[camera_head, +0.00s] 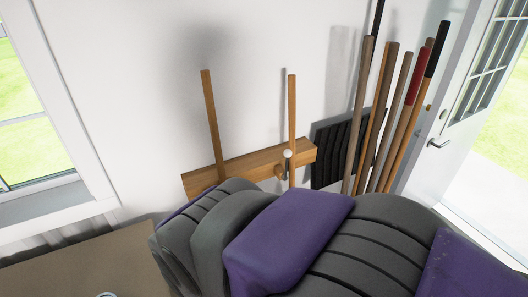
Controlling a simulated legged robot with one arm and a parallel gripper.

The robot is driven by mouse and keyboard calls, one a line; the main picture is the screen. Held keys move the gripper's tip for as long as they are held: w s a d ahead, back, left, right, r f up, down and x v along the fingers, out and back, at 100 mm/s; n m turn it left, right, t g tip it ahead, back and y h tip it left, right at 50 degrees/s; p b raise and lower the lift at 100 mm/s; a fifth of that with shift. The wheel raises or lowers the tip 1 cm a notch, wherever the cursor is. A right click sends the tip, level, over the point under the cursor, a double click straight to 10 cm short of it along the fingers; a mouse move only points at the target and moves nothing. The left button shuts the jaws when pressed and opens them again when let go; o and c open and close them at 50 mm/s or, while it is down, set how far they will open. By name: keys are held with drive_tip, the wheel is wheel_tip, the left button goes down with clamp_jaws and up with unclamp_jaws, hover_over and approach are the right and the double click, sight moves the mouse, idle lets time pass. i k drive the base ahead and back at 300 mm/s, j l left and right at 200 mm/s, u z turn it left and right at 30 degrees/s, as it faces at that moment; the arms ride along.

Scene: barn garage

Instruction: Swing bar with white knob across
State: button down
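A small white knob (287,153) shows against the wall in the head view. Two upright wooden rods stand at the board, a left one (211,120) and a right one (292,115) just behind the knob. My purple and grey arm crosses the lower picture, below the knob. My gripper is not visible.
Long-handled tools (381,105) lean at the wall to the right, beside a black ribbed panel (335,150). A white door (436,150) stands at far right. A window (35,130) is on the left. A brown flat surface (85,262) lies at lower left.

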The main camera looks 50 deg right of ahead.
sight(288, 153)
drive_tip(key=z, duration=1.7)
